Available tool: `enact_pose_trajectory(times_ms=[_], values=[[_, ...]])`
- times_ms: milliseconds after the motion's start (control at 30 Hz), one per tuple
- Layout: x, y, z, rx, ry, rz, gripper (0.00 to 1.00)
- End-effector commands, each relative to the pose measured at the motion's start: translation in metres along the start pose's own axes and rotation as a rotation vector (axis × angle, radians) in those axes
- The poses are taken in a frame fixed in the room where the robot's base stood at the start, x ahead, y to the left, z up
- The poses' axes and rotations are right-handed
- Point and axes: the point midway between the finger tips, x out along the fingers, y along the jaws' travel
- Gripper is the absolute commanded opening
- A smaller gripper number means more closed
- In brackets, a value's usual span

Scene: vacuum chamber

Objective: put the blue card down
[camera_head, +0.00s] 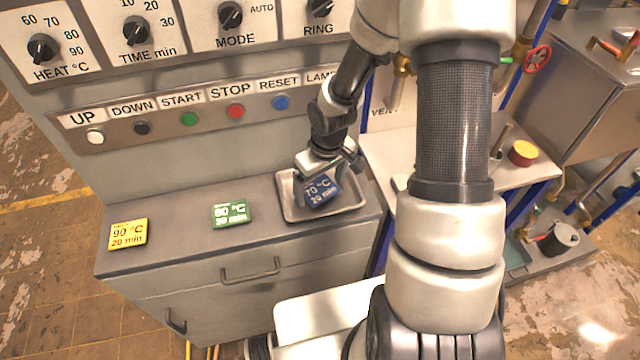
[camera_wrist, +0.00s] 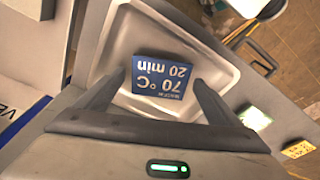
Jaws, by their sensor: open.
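The blue card (camera_head: 321,190), marked 70 °C and 20 min, is in the shallow metal tray (camera_head: 349,206) on the cabinet top. In the wrist view the blue card (camera_wrist: 160,78) lies between and beyond my two fingertips, over the tray floor (camera_wrist: 135,35). My gripper (camera_head: 330,180) is over the tray with its fingers spread on either side of the card. It also shows in the wrist view (camera_wrist: 160,85). Gaps show between the fingers and the card's edges. Whether the card lies fully flat is hard to tell.
A green card (camera_head: 231,213) and a yellow card (camera_head: 128,234) lie on the cabinet top (camera_head: 180,228) left of the tray. A panel with knobs and a row of buttons (camera_head: 188,118) rises behind. A bench with a red-yellow button (camera_head: 523,153) stands to the right.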

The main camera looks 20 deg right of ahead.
Motion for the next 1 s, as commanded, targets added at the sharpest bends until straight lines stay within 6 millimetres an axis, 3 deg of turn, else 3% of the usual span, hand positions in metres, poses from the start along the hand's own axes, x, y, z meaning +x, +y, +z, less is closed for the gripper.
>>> enact_pose_trajectory(times_ms=[500, 700, 1000], values=[[-0.1, 0.001, -0.001, 0.002, 0.004, 0.004, 0.88], [-0.118, 0.0, 0.0, 0.001, 0.001, 0.001, 0.88], [-0.121, 0.0, 0.0, 0.0, 0.0, 0.0, 0.88]])
